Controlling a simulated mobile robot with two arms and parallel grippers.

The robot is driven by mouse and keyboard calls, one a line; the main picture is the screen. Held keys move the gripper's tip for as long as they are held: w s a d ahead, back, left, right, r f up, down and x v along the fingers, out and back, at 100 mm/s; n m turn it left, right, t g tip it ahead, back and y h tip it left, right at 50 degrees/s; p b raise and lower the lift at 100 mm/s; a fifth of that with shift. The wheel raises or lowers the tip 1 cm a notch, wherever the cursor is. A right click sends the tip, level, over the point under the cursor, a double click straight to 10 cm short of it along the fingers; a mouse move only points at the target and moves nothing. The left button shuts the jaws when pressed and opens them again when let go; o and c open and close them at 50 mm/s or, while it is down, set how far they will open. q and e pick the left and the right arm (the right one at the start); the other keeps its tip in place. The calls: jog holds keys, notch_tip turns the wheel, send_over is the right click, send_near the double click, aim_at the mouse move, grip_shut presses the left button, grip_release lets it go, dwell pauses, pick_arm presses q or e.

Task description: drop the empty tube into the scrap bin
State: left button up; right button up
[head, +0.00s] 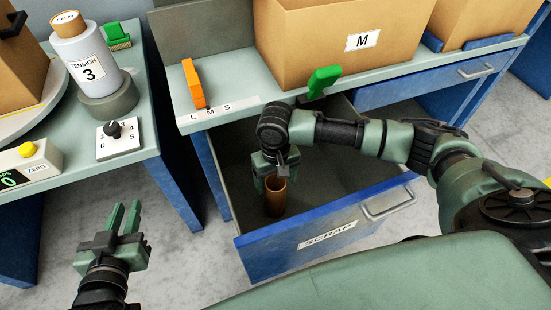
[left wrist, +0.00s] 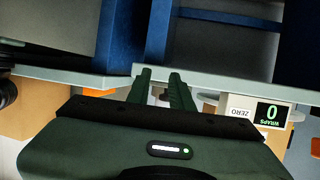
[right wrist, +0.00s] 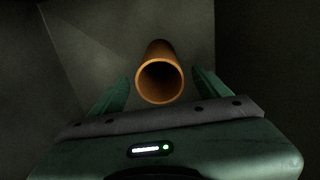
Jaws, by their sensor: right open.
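The empty tube (head: 276,197) is a hollow brown cylinder inside the open scrap bin, a blue drawer (head: 290,259) labelled SCRAP. My right gripper (head: 270,178) reaches down into the drawer, just above the tube. In the right wrist view the tube (right wrist: 160,80) shows its open end between the two spread fingers, with gaps on both sides. I cannot tell whether the tube touches the drawer floor. My left gripper (head: 125,218) is open and empty over the floor at the left; its fingers also show in the left wrist view (left wrist: 160,77).
A cardboard box marked M (head: 340,45) stands on the bench above the drawer, with an orange block (head: 194,84) and a green clip (head: 322,80). On the left table are a bobbin on a tension stand (head: 88,62), a dial (head: 118,138) and a wrap counter (head: 30,165).

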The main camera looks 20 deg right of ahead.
pick_arm(q)
jog(key=s+a+f+g+y+p, duration=0.1)
jog(key=s+a+f+g, duration=0.1)
jog(key=s+f+g, duration=0.3)
jog(key=s+a+f+g+y+p, duration=0.1)
jog(key=s+f+g, duration=0.4)
jog(key=s, duration=0.5)
jog(key=a+p, duration=0.1)
jog(key=a, duration=0.1)
jog(key=shift+s+a+n+y, duration=0.3)
jog(key=shift+y, duration=0.1)
pick_arm(e)
notch_tip(320, 180, up, 9)
pick_arm(q)
jog(key=shift+f+p, duration=0.1)
jog(key=shift+p, duration=0.2)
pick_arm(e)
jog(key=shift+r, duration=0.15)
